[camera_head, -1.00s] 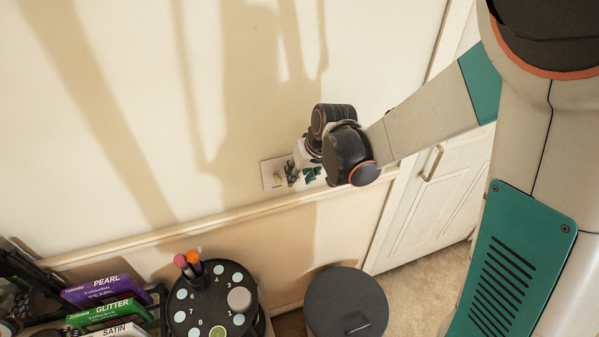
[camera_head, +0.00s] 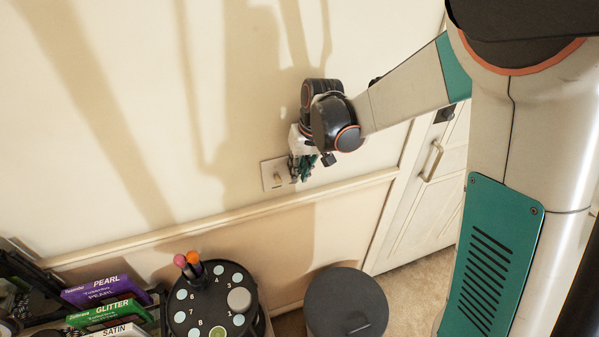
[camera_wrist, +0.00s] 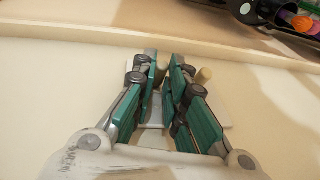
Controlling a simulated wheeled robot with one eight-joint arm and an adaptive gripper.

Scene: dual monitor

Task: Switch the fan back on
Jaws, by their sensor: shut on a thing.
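A pale wall plate (camera_head: 267,179) is fixed to the cream wall above the chair rail. A tan knob (camera_head: 279,177) on its left part is free of my gripper and also shows to the right of my fingers in the wrist view (camera_wrist: 204,75). My gripper (camera_head: 297,172) is at the right part of the plate. In the wrist view its teal-padded fingers (camera_wrist: 168,68) are closed around a second tan knob (camera_wrist: 162,74), mostly hidden between them. No fan is in view, and the knobs' settings cannot be read.
A wooden chair rail (camera_head: 210,219) runs just below the plate. Below it stand a round black numbered holder (camera_head: 212,303) with pens, a dark lidded bin (camera_head: 345,302) and boxes (camera_head: 105,290) at the lower left. A white door (camera_head: 440,190) is at the right.

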